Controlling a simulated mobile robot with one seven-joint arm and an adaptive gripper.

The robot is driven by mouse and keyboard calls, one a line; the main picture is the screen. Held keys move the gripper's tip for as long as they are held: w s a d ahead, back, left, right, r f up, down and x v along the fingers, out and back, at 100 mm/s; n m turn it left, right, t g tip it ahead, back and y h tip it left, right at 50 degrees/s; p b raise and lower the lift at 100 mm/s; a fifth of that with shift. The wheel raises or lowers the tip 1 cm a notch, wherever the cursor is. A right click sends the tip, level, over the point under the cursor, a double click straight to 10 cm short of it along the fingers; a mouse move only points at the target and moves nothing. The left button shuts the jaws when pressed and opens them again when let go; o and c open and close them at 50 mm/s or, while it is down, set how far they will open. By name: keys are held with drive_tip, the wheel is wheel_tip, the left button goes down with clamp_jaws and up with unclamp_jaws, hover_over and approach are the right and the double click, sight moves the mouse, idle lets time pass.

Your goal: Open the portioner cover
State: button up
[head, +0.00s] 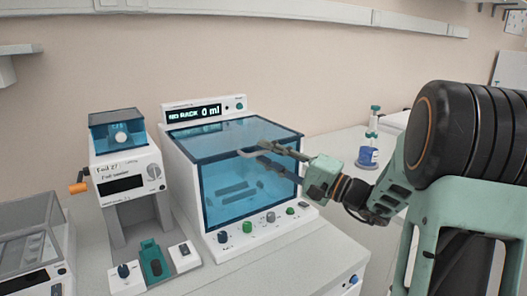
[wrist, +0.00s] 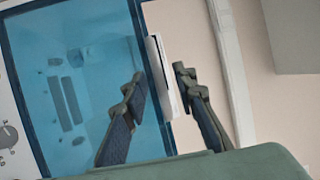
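The device I take as the portioner (head: 182,163) is a white box with a "0 ml" display. Its clear blue cover (head: 225,200) is closed over the top and front; it also fills the left of the wrist view (wrist: 60,60). A pale handle (head: 246,154) shows at the cover's upper front edge. My gripper (head: 265,153) is at this edge, its fingers one above the other. In the wrist view my gripper (wrist: 158,80) has its fingers apart, with a thin pale strip, likely the handle (wrist: 158,72), between them. Contact cannot be made out.
A white machine with a blue hopper and orange crank (head: 125,172) stands close on the left. A clear-lidded box (head: 32,235) is at far left. Knobs (head: 247,227) line the portioner's front. A wall is behind.

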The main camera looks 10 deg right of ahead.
drive_tip(key=shift+x, duration=0.85)
drive_tip(key=shift+c, duration=0.7)
clamp_jaws()
